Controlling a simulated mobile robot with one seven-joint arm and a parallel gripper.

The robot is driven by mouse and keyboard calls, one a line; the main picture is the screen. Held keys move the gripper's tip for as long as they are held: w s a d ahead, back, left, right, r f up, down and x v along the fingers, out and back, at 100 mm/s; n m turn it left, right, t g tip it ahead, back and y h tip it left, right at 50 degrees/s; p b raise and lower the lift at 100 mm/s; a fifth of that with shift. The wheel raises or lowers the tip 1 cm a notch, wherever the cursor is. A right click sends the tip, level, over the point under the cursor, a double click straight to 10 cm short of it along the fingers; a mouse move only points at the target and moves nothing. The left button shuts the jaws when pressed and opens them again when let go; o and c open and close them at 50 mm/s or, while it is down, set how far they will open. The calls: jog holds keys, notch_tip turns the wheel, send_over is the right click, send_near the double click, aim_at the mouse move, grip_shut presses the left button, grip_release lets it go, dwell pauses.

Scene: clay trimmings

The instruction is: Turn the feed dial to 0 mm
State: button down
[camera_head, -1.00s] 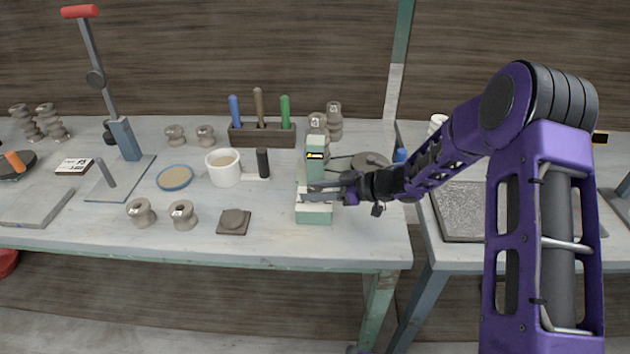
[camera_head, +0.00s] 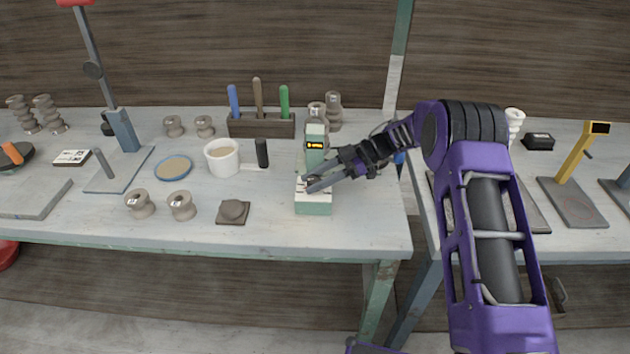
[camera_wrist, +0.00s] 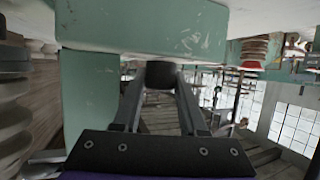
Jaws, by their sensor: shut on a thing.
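The pale green machine (camera_head: 314,205) stands near the right end of the left bench. Its small display (camera_head: 315,146) shows yellow characters on black, too small to read surely. My gripper (camera_head: 318,185) is at the machine's front, below the display, and covers the dial in the head view. In the wrist view, my gripper (camera_wrist: 160,85) is shut on a dark round knob, the feed dial (camera_wrist: 160,73), with a finger on each side. The machine's green body (camera_wrist: 140,28) fills the upper part of that view. Any dial marks are hidden.
A small dark square plate (camera_head: 233,212) lies left of the machine. A white mug (camera_head: 222,158) and a tool rack (camera_head: 262,127) stand farther back. Spools (camera_head: 182,206) are at left. The bench's front strip is clear.

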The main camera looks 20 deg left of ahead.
jog(key=shift+a+r, duration=0.1)
dwell(0.3)
jog(key=c, duration=0.7)
grip_release()
jog(key=shift+c, duration=0.2)
